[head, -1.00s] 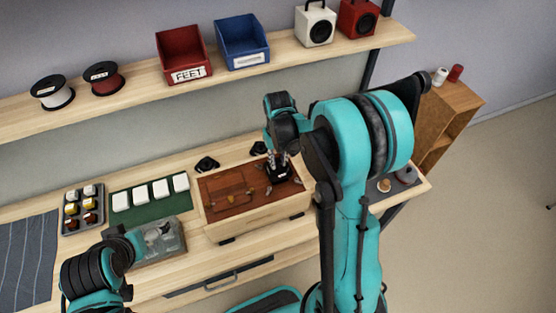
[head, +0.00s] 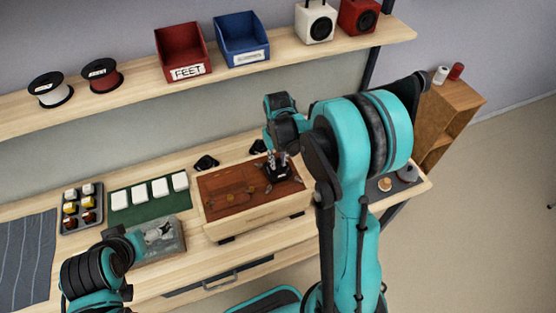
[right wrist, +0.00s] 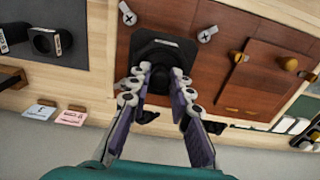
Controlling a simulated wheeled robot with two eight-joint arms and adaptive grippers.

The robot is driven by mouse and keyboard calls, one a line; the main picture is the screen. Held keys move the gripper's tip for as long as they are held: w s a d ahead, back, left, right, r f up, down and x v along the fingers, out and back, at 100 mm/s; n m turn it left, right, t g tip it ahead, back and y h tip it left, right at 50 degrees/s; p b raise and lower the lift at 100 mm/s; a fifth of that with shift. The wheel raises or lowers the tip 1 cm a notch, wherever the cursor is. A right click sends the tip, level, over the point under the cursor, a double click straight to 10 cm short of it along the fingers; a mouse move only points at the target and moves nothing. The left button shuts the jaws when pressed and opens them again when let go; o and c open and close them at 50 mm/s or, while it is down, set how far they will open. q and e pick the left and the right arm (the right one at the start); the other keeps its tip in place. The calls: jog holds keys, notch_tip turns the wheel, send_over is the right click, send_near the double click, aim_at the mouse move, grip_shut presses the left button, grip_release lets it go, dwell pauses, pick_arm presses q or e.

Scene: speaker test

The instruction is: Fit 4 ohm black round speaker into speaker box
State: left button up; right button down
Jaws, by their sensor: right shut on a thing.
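The wooden speaker box (head: 245,219) lies on the workbench with its reddish-brown face (head: 225,191) up; the face also shows in the right wrist view (right wrist: 218,70). My right gripper (head: 279,161) is above the right part of this face. In the right wrist view its fingers (right wrist: 160,82) are shut on a black speaker (right wrist: 165,48) with a squarish frame. The speaker is at the face; I cannot tell whether it is seated in an opening. Its ohm marking is not readable. My left gripper (head: 146,238) is low at the clear-walled tray; its jaws are unclear.
Silver screws (right wrist: 207,34) stand on the face near the speaker. Black parts (head: 206,162) lie behind the box. A green mat (head: 150,207) with white blocks and a parts tray (head: 82,226) are at left.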

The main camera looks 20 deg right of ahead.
jog(key=shift+f+b, duration=1.35)
jog(key=shift+f, duration=0.1)
dwell(1.7)
jog(key=c, duration=1.3)
grip_release()
jog(key=shift+r, duration=0.15)
notch_tip(320, 180, up, 12)
jog(key=shift+f, duration=0.1)
jog(key=shift+s+a+b, duration=0.2)
jog(key=shift+s+b, duration=0.1)
jog(key=s+a+f+t+b, duration=0.3)
jog(key=s+f+b, duration=0.1)
jog(key=s, duration=0.3)
jog(key=s+a+f+t+b, duration=0.3)
jog(key=s+f+t+b, duration=0.1)
jog(key=s, duration=0.3)
jog(key=shift+s+n+b, duration=0.25)
jog(key=shift+n+b, duration=0.05)
jog(key=shift+b, duration=0.45)
